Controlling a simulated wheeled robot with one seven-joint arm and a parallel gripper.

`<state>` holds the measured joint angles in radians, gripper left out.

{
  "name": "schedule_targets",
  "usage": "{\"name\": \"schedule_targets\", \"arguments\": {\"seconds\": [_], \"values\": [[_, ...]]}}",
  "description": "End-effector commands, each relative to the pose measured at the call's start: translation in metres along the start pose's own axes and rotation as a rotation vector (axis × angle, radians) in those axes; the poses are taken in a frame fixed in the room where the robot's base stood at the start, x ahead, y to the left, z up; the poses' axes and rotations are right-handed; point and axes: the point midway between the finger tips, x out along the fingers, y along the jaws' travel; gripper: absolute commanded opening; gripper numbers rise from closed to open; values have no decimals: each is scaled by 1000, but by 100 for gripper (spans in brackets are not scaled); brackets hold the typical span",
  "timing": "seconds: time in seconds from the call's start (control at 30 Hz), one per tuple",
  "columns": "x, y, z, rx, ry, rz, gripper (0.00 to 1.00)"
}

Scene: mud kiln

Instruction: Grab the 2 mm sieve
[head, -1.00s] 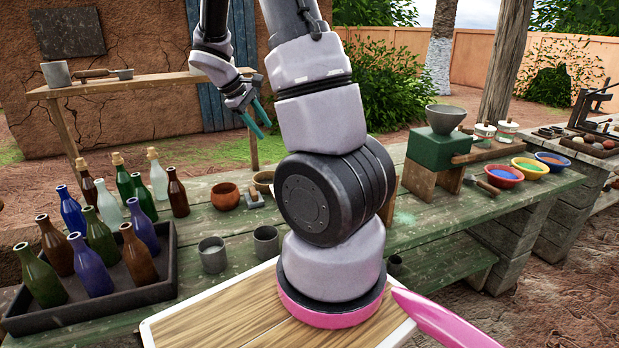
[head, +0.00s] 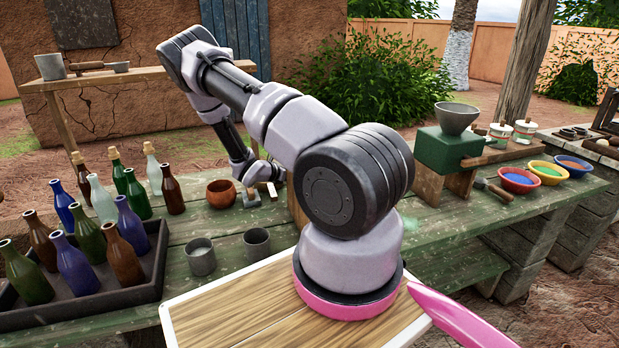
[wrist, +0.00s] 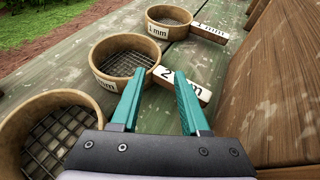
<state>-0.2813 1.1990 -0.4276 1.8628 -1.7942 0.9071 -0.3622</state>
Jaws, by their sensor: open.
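In the wrist view, the 2 mm sieve (wrist: 122,50) is the middle of three round, tan-rimmed sieves with wire mesh. Its short handle (wrist: 203,92) points right and has a white label starting with "2", partly covered by my right finger. My gripper (wrist: 157,74) is open, with teal fingers pointing forward. The fingertips are at the sieve's near right side, around where the handle joins the rim. I cannot tell whether they touch it. In the head view, my arm hides most of the sieves and the fingers.
The 1 mm sieve (wrist: 169,20) is beyond, and another sieve (wrist: 45,128) is at near left. A wooden block (wrist: 285,90) rises on the right. In the head view, bottles stand in a dark tray (head: 150,285), with two grey cups (head: 257,243) nearby.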

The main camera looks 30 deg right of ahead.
Motion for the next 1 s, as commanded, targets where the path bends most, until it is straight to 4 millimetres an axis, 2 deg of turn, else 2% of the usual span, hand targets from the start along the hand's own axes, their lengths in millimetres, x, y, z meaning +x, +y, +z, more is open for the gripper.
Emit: {"name": "schedule_targets", "arguments": {"seconds": [0.13, 0.37, 0.67, 0.9, 0.93, 1.0], "values": [[26, -2, 1, 3, -1, -5, 45], [46, 0, 1, 4, 0, -3, 45], [87, 0, 0, 5, 0, -4, 45], [92, 1, 0, 5, 0, -2, 45], [92, 1, 0, 5, 0, -2, 41], [91, 1, 0, 5, 0, -2, 15]]}}
